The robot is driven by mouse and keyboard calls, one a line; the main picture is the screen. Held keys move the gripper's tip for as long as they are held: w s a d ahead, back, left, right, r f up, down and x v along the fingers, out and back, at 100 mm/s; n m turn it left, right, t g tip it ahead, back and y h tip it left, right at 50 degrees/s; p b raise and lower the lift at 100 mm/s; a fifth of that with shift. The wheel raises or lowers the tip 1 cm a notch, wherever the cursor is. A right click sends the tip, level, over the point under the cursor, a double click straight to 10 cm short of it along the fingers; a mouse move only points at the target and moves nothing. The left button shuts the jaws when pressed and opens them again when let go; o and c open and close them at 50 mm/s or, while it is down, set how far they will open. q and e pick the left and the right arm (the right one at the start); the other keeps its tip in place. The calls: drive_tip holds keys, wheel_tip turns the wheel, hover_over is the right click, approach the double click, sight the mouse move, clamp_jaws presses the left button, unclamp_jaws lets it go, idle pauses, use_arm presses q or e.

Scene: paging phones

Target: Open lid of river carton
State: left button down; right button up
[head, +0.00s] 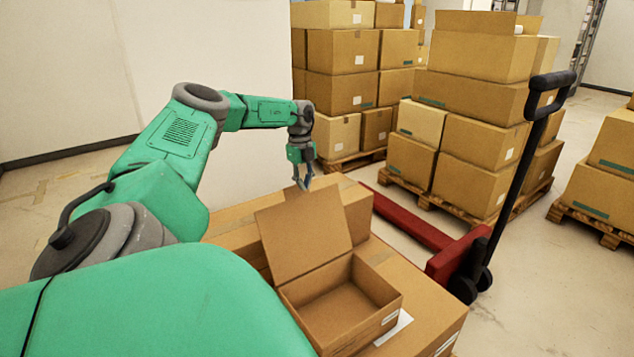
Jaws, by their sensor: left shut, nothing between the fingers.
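A small brown carton (368,318) sits on top of larger boxes in front of me. It looks empty inside. Its lid (303,236) stands up, hinged at the far left side and tilted back. My left gripper (303,184) is above the top edge of the lid, shut with nothing between its fingers. Its fingertips are close to the lid's upper edge; I cannot tell whether they touch it. My right gripper is not in the view.
Larger boxes (420,293) lie under and behind the carton. A red pallet jack (448,262) with a black handle (520,150) stands to the right. Pallets of stacked boxes (478,135) fill the back. A white wall (215,50) is behind my left arm. Floor (550,300) at right is clear.

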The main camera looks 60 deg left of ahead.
use_arm(q)
drive_tip(key=shift+a+f, duration=0.2)
drive_tip(key=shift+a, duration=0.55)
drive_tip(key=shift+d+r, duration=0.1)
wheel_tip(320, 180, up, 12)
drive_tip(key=a, duration=0.1)
drive_tip(key=shift+a+f, duration=0.2)
drive_tip(key=shift+a, duration=0.2)
